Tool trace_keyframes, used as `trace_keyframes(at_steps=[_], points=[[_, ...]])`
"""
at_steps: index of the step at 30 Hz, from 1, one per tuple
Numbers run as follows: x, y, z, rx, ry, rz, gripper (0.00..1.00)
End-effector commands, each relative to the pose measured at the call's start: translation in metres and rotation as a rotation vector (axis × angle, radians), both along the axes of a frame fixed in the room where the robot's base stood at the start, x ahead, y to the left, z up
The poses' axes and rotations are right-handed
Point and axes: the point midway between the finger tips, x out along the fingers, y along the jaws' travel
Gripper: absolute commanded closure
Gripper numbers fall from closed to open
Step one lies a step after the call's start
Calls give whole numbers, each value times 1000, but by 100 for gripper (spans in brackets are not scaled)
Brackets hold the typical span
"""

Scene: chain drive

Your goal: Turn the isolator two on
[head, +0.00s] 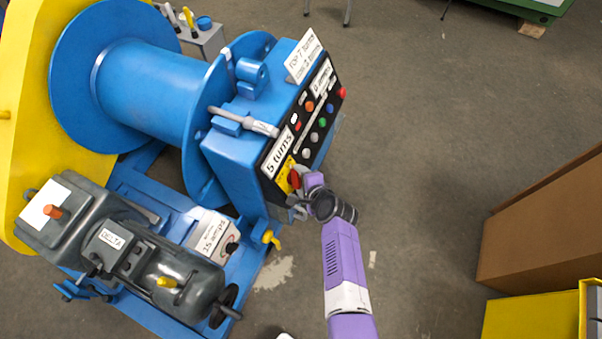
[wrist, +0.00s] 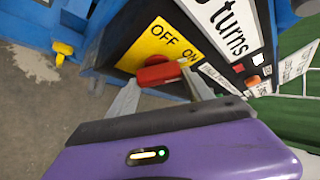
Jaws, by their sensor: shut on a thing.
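The isolator is a red rotary handle (wrist: 160,74) on a yellow plate (wrist: 152,45) marked OFF and ON. Its right end lies close to the word ON in the wrist view. In the head view the red handle (head: 294,179) sits low on the front of the blue control box, and the yellow plate is partly hidden. My gripper (wrist: 162,80) is shut on the red handle, with one grey finger at each end of it. My gripper also shows in the head view (head: 297,200), against the panel. A number on this isolator cannot be read.
The panel (head: 308,125) above carries several coloured buttons and a "5 turns" label (head: 280,152). A yellow lever (head: 271,238) and a "15 amps" box (head: 214,236) are at lower left. Brown and yellow boxes (head: 545,225) stand at right. The floor between is clear.

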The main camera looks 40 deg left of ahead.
Motion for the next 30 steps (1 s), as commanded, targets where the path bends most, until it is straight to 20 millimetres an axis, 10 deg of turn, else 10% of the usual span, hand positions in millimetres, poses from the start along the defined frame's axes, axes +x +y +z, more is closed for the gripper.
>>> trace_keyframes(at_steps=[27,28,30], points=[[0,0,-1,-40,163,-84,81],[0,0,-1,-40,163,-84,39],[0,0,-1,-40,163,-84,25]])
